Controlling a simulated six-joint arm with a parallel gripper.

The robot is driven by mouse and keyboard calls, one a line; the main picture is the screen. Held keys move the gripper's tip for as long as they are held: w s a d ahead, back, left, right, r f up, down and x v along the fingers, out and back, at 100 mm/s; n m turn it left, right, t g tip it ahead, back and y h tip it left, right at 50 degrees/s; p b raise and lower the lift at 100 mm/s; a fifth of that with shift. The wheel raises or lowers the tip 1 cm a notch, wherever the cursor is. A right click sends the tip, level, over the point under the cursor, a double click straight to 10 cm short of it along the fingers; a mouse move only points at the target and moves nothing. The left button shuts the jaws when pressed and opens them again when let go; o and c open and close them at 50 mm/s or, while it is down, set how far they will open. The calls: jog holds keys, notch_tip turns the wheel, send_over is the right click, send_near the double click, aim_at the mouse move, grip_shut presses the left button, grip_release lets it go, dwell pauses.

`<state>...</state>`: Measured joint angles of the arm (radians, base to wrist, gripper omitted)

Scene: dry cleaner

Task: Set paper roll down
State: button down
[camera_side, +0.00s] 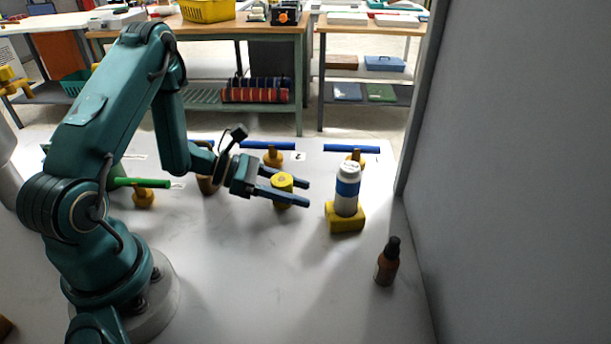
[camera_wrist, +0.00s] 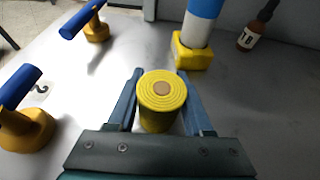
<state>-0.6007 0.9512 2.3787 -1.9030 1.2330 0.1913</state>
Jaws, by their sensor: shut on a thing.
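The paper roll (camera_side: 283,182) is a short yellow cylinder, upright, between the two blue fingers of my gripper (camera_side: 305,193). In the wrist view the paper roll (camera_wrist: 161,92) shows ringed layers around a tan core, with a finger against each side. My gripper (camera_wrist: 161,76) is shut on it, and the fingertips extend past it. The fingers are level and low over the pale table (camera_side: 290,290). The roll's underside is mostly hidden, so I cannot tell whether it touches the table.
A white and blue bottle (camera_side: 347,188) stands in a yellow holder (camera_side: 345,222) to the right. A brown dark-capped bottle (camera_side: 387,263) stands nearer the wall (camera_side: 510,170). Several blue-handled yellow stands, including one (camera_side: 273,155), line the far side. The front table is clear.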

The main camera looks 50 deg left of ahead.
jog(key=shift+f, duration=0.1)
jog(key=shift+c, duration=1.5)
grip_release()
jog(key=shift+s+a+r, duration=0.1)
jog(key=shift+a+r, duration=0.05)
jog(key=shift+r, duration=0.05)
jog(key=shift+v, duration=3.6)
